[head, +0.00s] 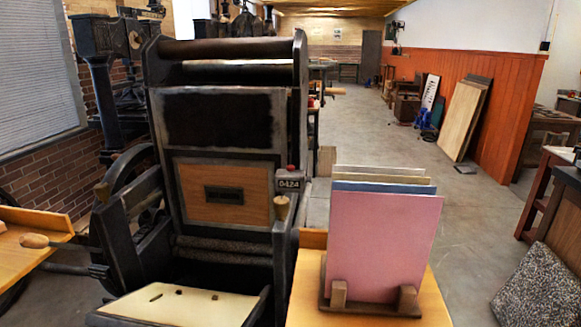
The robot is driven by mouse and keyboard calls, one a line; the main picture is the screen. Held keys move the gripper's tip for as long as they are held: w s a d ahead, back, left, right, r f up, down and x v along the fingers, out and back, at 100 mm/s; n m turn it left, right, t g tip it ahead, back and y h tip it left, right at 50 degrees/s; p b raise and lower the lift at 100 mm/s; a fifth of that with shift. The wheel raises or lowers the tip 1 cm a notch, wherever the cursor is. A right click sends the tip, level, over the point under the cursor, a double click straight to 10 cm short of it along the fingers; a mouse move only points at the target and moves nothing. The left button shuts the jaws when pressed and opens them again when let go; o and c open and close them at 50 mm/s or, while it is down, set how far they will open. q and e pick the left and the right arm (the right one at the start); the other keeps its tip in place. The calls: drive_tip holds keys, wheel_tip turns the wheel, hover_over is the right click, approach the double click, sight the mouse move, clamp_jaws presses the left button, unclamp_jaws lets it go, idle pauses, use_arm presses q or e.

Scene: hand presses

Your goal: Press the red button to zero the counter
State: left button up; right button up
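The counter (289,184) is a small dark box on the right side of the black hand press (222,127). Its display shows white digits that look like 0424. The red button (291,168) is a small red knob on top of the counter. Nothing is in front of the button in the head view. A short wooden knob (281,207) stands just below the counter. Neither of my grippers is in view.
Pink, blue and other sheets (384,245) stand upright in a wooden rack on a table (434,304) right of the press. A long-handled lever (35,241) sticks out left. A cream board (187,306) lies at the press's front. Floor beyond is open.

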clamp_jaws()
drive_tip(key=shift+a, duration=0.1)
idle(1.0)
